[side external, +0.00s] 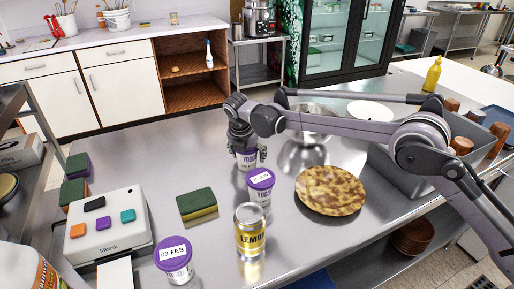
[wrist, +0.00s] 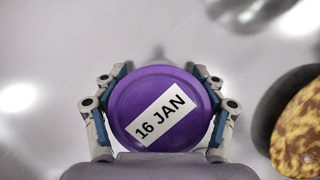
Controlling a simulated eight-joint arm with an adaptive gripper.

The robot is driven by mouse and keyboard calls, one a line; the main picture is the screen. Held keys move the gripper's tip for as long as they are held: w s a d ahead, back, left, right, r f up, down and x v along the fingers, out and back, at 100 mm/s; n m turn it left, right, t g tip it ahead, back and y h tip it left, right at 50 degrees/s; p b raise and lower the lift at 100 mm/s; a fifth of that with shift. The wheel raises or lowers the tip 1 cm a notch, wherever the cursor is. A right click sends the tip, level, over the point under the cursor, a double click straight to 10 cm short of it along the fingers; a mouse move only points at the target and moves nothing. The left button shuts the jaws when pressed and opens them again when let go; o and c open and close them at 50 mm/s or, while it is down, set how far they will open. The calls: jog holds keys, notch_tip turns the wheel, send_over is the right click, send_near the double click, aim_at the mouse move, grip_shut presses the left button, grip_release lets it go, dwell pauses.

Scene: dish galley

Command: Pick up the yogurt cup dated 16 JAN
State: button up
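The yogurt cup dated 16 JAN (wrist: 160,108) shows its purple lid and white label from above in the wrist view. In the side view the purple-and-white cup under my gripper (side external: 248,159) is partly hidden by the fingers and a nearer cup. My gripper (side external: 246,143) points down over it, and in the wrist view the fingers of my gripper (wrist: 160,75) lie on both sides of the lid. Whether the pads press on the cup is not clear. A second purple-lidded cup (side external: 260,180) stands just in front, its date too small to read surely. A cup marked 03 FEB (side external: 175,255) stands at front left.
A LEMON can (side external: 249,238) stands in front of the second cup. A brown mottled round item (side external: 331,190) lies to the right, with a metal bowl (side external: 306,140) behind. A green-yellow sponge (side external: 197,204) and a white box with coloured pieces (side external: 107,228) are left. Bare steel lies behind left.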

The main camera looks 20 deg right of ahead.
jog(key=c, duration=0.6)
jog(key=shift+c, duration=0.2)
jog(key=shift+r, duration=0.1)
